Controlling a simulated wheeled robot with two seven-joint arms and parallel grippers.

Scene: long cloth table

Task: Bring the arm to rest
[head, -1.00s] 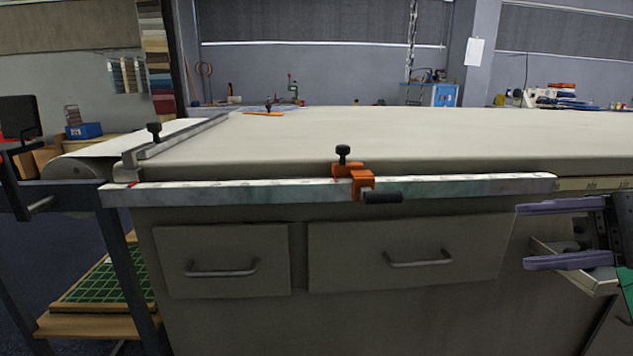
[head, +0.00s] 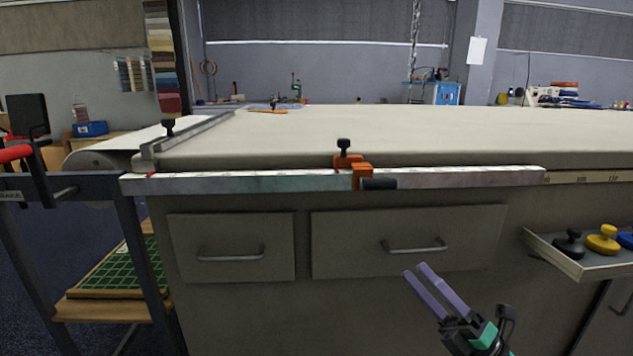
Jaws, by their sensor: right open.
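My right gripper (head: 427,277) is in front of the table's right drawer, at the lower right of the head view. Its two purple fingers point up and left, are apart and hold nothing. It is below the table edge and clear of the orange clamp (head: 361,174). The clamp sits on the metal rail (head: 250,183) along the front edge of the cloth table (head: 380,130). My left gripper is not in view.
A side tray (head: 571,257) with black and yellow knobs (head: 603,239) juts out at the right. Two drawers with handles (head: 231,254) face me. A stand with a green gridded board (head: 118,270) is at the lower left. The tabletop is mostly clear.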

